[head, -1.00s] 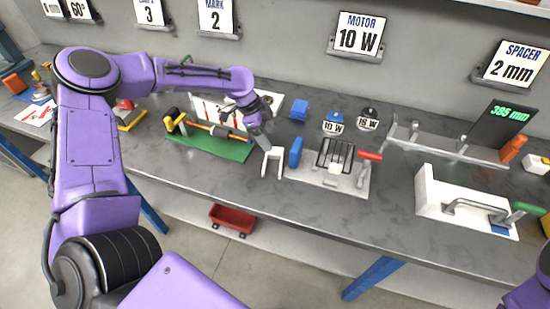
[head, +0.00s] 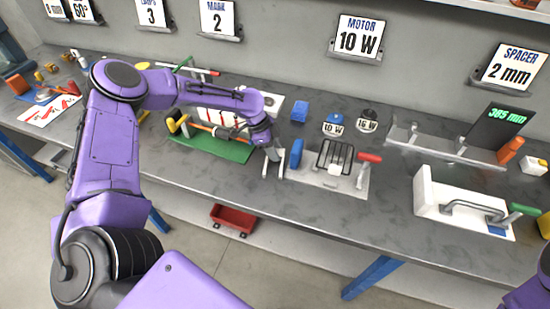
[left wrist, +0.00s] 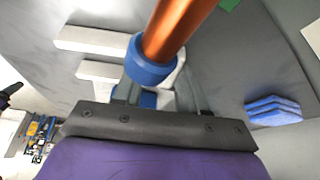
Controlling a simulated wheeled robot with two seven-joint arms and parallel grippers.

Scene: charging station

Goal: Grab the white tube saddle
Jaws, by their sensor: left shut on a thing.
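The white tube saddle (head: 281,172) stands on the bench, just right of the green base (head: 212,146), and is partly covered by my gripper. My left gripper (head: 273,152) points down over it with its fingers shut on it. In the left wrist view, white and blue parts (left wrist: 178,80) show between the fingers (left wrist: 160,94). An orange tube with a blue collar (left wrist: 152,70) crosses in front and hides part of the grip. My right gripper is out of view.
The bench front is mostly clear.

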